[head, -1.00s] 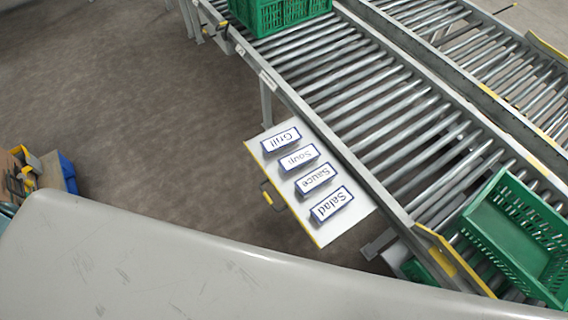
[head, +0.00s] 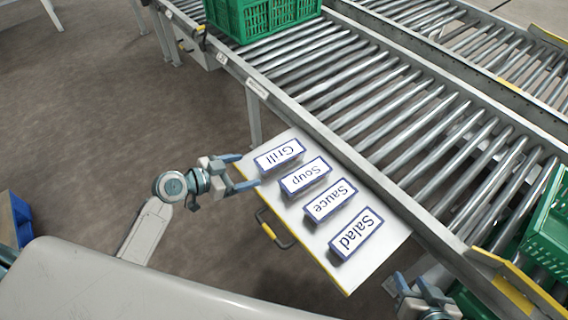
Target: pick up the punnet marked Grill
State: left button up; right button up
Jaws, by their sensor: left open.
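The punnet marked Grill (head: 279,154) is a small block with a white, blue-edged label, at the far end of a row on a pale shelf (head: 385,240). Beside it are the punnets marked Soup (head: 305,176), Sauce (head: 330,201) and Salad (head: 356,233). My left gripper (head: 249,171) is open and empty. Its fingers point right, at the shelf's left edge, just left of the Grill and Soup punnets, and I see no clear contact. My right gripper (head: 417,282) is at the bottom right, beyond the near end of the shelf, fingers apart and partly cut off.
A roller conveyor (head: 400,135) with a metal side rail runs along the right of the shelf. Green crates stand on it at the top (head: 262,18) and at the right edge (head: 550,235). A yellow-black handle (head: 275,233) juts from the shelf's left side. Floor at left is open.

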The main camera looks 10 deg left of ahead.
aim_at(270, 164)
pick_arm(q)
jog(key=x, duration=0.4)
jog(key=shift+r, duration=0.1)
jog(key=shift+f+x, duration=0.15)
jog(key=shift+x, duration=1.35)
jog(key=shift+f+x, duration=0.1)
jog(key=shift+x, duration=1.45)
jog(key=shift+s+a, duration=0.1)
jog(key=shift+c, duration=0.2)
jog(key=c, duration=1.1)
